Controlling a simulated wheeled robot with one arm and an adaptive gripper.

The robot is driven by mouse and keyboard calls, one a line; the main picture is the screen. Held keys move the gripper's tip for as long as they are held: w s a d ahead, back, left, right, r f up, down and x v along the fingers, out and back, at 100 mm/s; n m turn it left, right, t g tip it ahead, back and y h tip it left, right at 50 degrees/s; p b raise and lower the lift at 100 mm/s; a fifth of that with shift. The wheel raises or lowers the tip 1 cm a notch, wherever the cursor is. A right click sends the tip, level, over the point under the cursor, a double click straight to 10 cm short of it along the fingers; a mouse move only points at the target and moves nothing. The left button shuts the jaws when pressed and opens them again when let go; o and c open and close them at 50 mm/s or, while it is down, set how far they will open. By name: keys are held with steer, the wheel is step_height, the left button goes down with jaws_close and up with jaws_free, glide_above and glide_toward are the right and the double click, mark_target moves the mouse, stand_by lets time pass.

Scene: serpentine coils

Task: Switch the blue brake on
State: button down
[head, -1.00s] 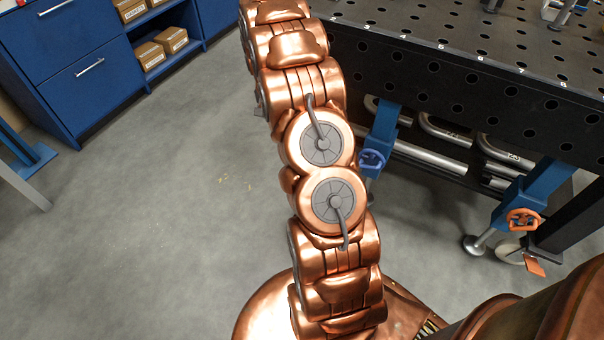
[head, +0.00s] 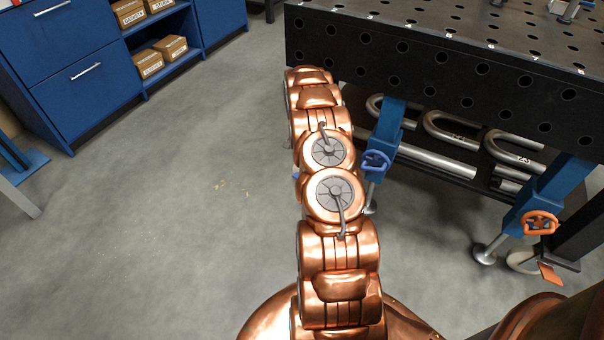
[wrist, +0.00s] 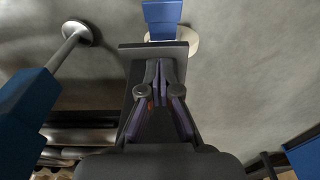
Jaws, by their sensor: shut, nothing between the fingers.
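In the wrist view my gripper (wrist: 160,70) is shut and empty, its dark fingers together. Just beyond the fingertips is a blue flap (wrist: 162,14), which looks like the blue brake, above a pale rounded part (wrist: 188,42) like a caster wheel. A dark plate crosses in front of the fingertips; I cannot tell whether they touch the flap. In the head view my copper arm hides my gripper. A small blue sliver (head: 296,176) shows at the arm's left edge. A blue handwheel (head: 376,161) sits on a blue table leg to the right of the arm.
The black perforated table (head: 440,70) stands at the back right, with bent metal tubes (head: 450,135) beneath. The right leg has an orange handwheel (head: 540,222) and an orange flap (head: 549,273). Blue drawers (head: 85,65) stand at the far left. The grey floor (head: 170,220) is clear.

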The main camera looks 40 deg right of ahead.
step_height(320, 180, down, 12)
steer(key=b, duration=0.2)
steer(key=shift+f+b, duration=0.25)
steer(key=shift+b, duration=0.15)
steer(key=shift+s+a+f, duration=0.1)
steer(key=shift+a+f, duration=0.2)
steer(key=shift+f, duration=0.2)
steer(key=shift+f+b, duration=0.2)
steer(key=shift+b, duration=0.2)
steer(key=shift+a+f+h+b, duration=0.15)
steer(key=shift+f+h+b, duration=0.1)
steer(key=shift+h+b, duration=0.35)
steer(key=shift+s+a+f+b, duration=0.1)
steer(key=shift+a+f+b, duration=0.35)
steer(key=shift+a+b, duration=0.05)
steer(key=shift+s+a+f, duration=0.15)
steer(key=shift+a+f, duration=0.2)
steer(key=shift+f, duration=0.35)
steer(key=shift+s+a+f, duration=0.15)
steer(key=shift+a+f, duration=0.15)
steer(key=shift+f, duration=0.45)
